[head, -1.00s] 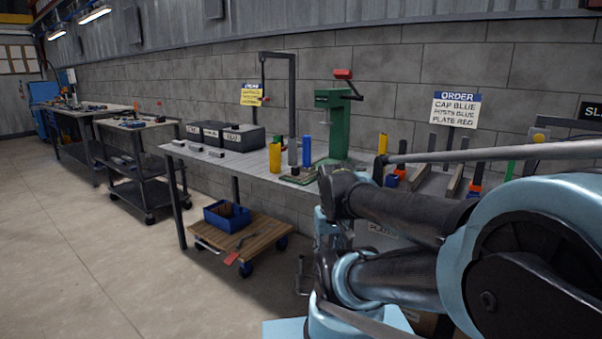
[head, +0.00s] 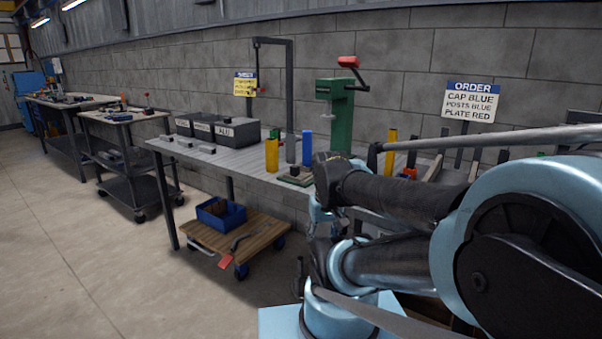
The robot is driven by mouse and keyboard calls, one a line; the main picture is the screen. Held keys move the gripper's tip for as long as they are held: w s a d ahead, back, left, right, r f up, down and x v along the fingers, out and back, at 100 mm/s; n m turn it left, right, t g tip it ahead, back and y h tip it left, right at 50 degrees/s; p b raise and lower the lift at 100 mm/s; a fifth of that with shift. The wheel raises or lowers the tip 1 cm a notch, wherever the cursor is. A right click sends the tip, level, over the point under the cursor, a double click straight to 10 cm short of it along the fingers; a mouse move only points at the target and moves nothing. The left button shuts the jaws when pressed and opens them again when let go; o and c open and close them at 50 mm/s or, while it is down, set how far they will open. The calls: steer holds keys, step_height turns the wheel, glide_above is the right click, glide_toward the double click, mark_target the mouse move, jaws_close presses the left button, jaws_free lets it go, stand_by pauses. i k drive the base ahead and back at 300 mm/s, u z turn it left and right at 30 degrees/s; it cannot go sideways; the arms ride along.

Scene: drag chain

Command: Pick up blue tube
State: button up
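The blue tube (head: 307,148) stands upright on the grey workbench (head: 225,160), just right of a thin grey post and left of the green press. A yellow tube (head: 272,155) stands upright to its left. My arm crosses the right half of the head view, with its dark elbow in front of the bench's near edge. A small dark part (head: 300,274) low beside my arm may be my gripper, well below and apart from the blue tube. Its fingers cannot be made out.
The green press (head: 340,120) stands close right of the blue tube. Black boxes (head: 236,134) sit on the bench's left part. A low wooden trolley (head: 215,240) with a blue bin (head: 221,214) stands below the bench. The floor at left is clear.

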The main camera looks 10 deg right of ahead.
mark_target(307, 141)
steer(key=u, duration=0.05)
steer(key=k, duration=0.5)
steer(key=u, duration=1.4)
steer(key=i, duration=0.55)
steer(key=z, duration=2.3)
